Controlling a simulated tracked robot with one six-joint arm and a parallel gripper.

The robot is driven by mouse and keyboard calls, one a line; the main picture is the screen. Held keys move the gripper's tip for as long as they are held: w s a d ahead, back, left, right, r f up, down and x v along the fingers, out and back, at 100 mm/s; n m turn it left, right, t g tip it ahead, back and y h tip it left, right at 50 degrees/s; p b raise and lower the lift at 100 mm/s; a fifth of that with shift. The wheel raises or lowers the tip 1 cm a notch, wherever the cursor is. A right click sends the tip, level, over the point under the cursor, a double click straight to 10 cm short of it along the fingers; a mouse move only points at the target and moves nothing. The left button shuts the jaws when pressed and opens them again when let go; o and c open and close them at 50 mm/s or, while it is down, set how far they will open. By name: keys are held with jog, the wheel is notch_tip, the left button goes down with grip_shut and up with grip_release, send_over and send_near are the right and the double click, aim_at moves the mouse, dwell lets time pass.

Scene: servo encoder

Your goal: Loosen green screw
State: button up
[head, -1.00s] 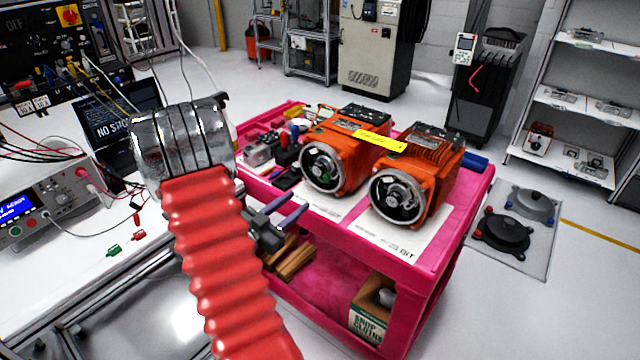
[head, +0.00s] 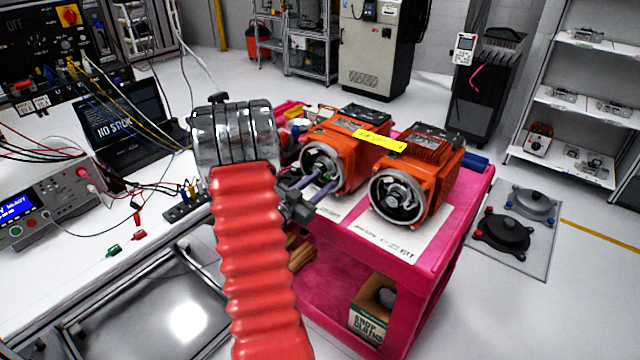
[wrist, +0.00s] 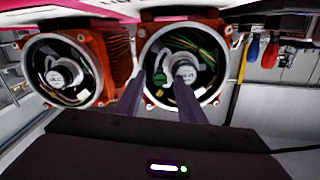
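Two orange servo motors with open round ends stand side by side on the pink cart. My gripper (head: 327,181) reaches toward the open end of the left motor (head: 352,138). In the wrist view, which is upside down, this motor (wrist: 226,40) is on the right, with the fingers (wrist: 160,78) in front of its opening. The fingers are apart with nothing between them. A small green part (wrist: 159,81), perhaps the green screw, shows between the fingertips beside the white-capped encoder (wrist: 187,72). I cannot tell whether the fingers touch anything.
The right motor (head: 428,165) stands close beside it, also open at the end. The pink cart (head: 465,225) has a shelf below. A white bench (head: 120,275) with a laptop and cables lies left. Screwdrivers (wrist: 262,50) hang at the side in the wrist view.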

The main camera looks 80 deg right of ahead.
jog(key=shift+c, duration=0.5)
grip_shut()
jog(key=shift+n, duration=0.5)
jog(key=n, duration=1.1)
jog(key=shift+n, duration=1.9)
jog(key=shift+w, duration=0.1)
